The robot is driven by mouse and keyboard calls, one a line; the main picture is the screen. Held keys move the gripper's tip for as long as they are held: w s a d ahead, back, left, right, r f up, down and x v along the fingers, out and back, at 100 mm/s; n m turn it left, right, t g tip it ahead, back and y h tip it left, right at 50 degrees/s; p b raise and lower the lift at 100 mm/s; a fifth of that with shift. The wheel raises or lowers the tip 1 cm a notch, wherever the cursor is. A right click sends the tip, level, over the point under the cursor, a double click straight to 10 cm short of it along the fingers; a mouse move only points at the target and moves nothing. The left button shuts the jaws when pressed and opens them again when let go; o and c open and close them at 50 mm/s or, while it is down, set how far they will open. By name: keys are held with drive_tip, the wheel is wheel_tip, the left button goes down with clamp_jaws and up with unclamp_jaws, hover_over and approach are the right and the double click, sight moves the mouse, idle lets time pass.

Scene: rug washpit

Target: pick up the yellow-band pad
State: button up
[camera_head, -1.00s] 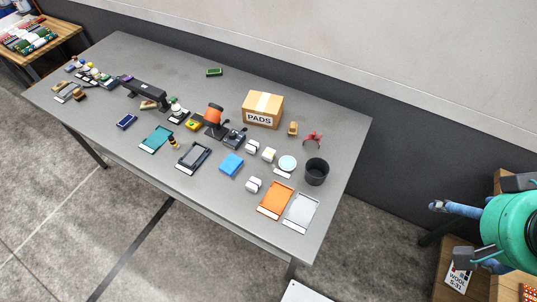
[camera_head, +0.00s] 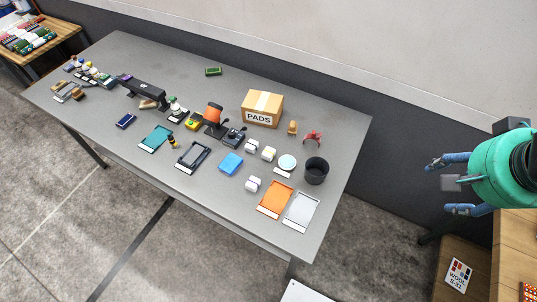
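Several small white pads lie on the grey table right of its middle, in front of the cardboard box marked PADS (camera_head: 262,109). One pad (camera_head: 269,154) looks cream or yellowish and is probably the yellow-band pad, though its band is too small to be sure. A whiter pad (camera_head: 252,146) lies just left of it, and another white pad (camera_head: 253,184) lies nearer the front edge. My gripper (camera_head: 442,187) is at the far right, off the table's right end and well away from the pads. Its blue fingers are spread apart, with nothing seen held between them.
On the grey table (camera_head: 330,222), a black cup (camera_head: 316,171), a round pale-blue item (camera_head: 287,162), a blue block (camera_head: 231,163) and orange (camera_head: 276,198) and white trays (camera_head: 301,210) surround the pads. A wooden stand (camera_head: 515,245) is at right.

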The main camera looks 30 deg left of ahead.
drive_tip(key=w+a+f+m+g, duration=0.15)
drive_tip(key=w+a+m, duration=0.25)
drive_tip(key=w+a, duration=0.6)
drive_tip(key=m+g+b, duration=0.2)
drive_tip(key=m+g, duration=0.1)
drive_tip(key=m, duration=0.9)
hover_over(268, 151)
wheel_tip(268, 151, down, 29)
drive_tip(key=shift+d+r+h, duration=0.1)
drive_tip(key=shift+r+h, duration=0.05)
drive_tip(key=shift+h, duration=0.15)
drive_tip(key=shift+f+b, duration=0.75)
drive_tip(key=shift+f, duration=3.5)
